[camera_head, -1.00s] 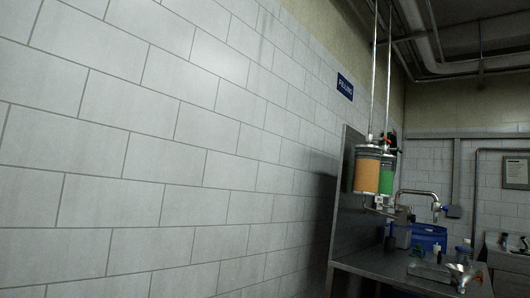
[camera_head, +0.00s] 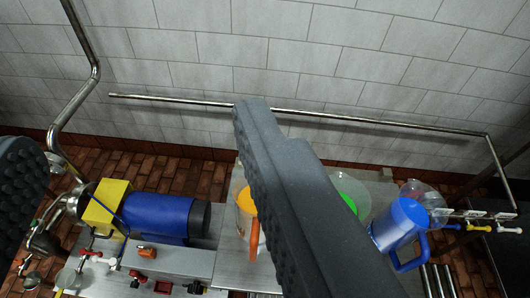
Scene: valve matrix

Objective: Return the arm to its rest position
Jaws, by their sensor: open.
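My gripper (camera_head: 140,142) shows in the head camera view as two dark grey fingers with studded pads. One finger is cut off by the left edge, and the other crosses the middle of the view. They are wide apart, with nothing held between them. The rest of my arm is out of view. Below or beyond the gap is a blue motor-like cylinder (camera_head: 158,214) with a yellow block (camera_head: 106,207) at its left end. The middle finger hides part of the bench and partly covers an orange-handled jug (camera_head: 246,205) and a green-filled container (camera_head: 347,188).
A metal bench (camera_head: 190,262) carries red controls (camera_head: 137,278) and a blue jug (camera_head: 398,224). Small valves with coloured handles (camera_head: 478,227) stand at right. A pipe (camera_head: 340,119) runs along the white tiled wall (camera_head: 210,60); another bends down at left (camera_head: 92,88). Brick floor (camera_head: 192,178) lies behind.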

